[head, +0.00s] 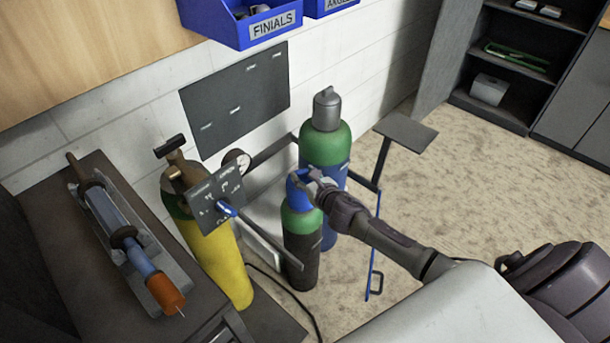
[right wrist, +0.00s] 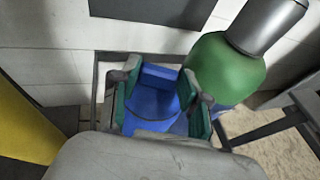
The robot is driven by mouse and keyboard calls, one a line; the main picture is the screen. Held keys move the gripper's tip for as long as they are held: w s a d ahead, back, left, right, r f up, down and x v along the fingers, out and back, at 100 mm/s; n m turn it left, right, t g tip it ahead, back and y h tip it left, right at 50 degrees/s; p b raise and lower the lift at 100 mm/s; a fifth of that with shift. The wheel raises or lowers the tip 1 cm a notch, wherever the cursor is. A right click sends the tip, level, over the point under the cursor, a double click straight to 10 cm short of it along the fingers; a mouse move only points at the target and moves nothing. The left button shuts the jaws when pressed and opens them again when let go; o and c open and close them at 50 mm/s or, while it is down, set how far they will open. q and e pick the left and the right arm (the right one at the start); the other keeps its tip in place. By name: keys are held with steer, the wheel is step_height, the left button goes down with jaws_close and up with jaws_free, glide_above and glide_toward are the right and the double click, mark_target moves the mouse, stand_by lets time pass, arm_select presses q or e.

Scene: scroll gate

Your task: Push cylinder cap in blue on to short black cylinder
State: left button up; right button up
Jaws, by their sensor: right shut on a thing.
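The blue cylinder cap (head: 297,194) is at the top of the short black cylinder (head: 301,266), which has a green shoulder (head: 301,220). The cap appears to be over the neck, close to or touching the shoulder; I cannot tell how far down it sits. My right gripper (head: 308,181) is shut on the cap. In the right wrist view the blue cap (right wrist: 158,92) is between the two fingers of my right gripper (right wrist: 158,100). The neck is hidden under the cap. My left gripper is not in view.
A taller blue cylinder (head: 333,172) with a green shoulder and grey cap (head: 327,108) stands just behind. A yellow cylinder (head: 226,262) with a valve and a small dark panel (head: 217,195) stands left. A dark rack bar (head: 268,243) runs beside the short cylinder. Open floor (head: 480,190) lies right.

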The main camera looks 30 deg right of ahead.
steer(key=shift+f, duration=0.15)
stand_by(0.7)
steer(key=o, duration=1.4)
steer(key=shift+o, duration=0.2)
steer(key=o, duration=0.4)
steer(key=shift+s+f, duration=0.1)
steer(key=shift+s, duration=0.2)
steer(key=v, duration=1.1)
steer(key=shift+s+r, duration=0.2)
steer(key=shift+r, duration=0.05)
